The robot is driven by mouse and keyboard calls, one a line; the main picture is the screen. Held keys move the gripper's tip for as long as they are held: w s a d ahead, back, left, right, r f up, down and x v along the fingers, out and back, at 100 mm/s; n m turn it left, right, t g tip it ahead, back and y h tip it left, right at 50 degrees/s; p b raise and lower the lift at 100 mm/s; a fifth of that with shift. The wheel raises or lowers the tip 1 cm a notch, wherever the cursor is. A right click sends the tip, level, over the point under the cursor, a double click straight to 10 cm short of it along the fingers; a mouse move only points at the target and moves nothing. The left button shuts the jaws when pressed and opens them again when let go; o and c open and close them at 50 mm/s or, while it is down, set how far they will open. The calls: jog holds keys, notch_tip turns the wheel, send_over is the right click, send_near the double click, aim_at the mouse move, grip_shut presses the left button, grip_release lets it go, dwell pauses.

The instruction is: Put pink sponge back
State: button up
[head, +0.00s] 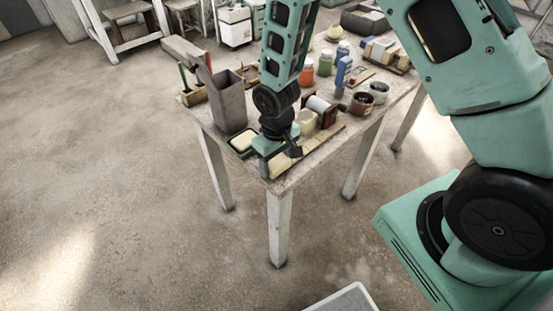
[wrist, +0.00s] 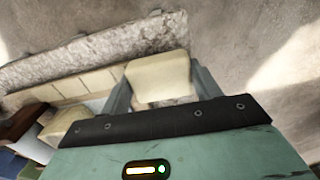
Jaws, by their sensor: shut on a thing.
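My gripper (head: 268,166) is low over the near corner of the worktable (head: 298,176). In the wrist view my gripper (wrist: 160,85) is shut on a pale cream block (wrist: 158,68), which sits between the two fingers. The block looks cream rather than pink, and no clearly pink sponge shows in either view. In the head view the gripper and arm hide most of what is held. Just left of the gripper is a dark-rimmed shallow dish (head: 235,152) with a pale yellow piece (head: 243,141) in it.
A tall grey container (head: 228,103) stands behind the dish. A pale strip board (head: 322,138) lies right of the gripper, with a cream block (head: 306,121) behind it. Jars, including an orange one (head: 307,73) and dark pots (head: 361,103), crowd the table farther back.

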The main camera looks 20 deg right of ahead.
aim_at(276, 160)
jog(key=o, duration=1)
jog(key=shift+r+p, duration=0.35)
notch_tip(276, 160, up, 12)
jog(key=s+a+r+n, duration=0.2)
jog(key=s+r, duration=0.3)
jog(key=s, duration=0.5)
jog(key=s+a+r+n, duration=0.2)
jog(key=s+a+r, duration=0.2)
jog(key=s, duration=0.6)
jog(key=shift+a+r+y+b, duration=0.15)
jog(key=shift+r+y+b, duration=0.15)
jog(key=shift+r+b, duration=0.15)
jog(key=shift+w, duration=0.1)
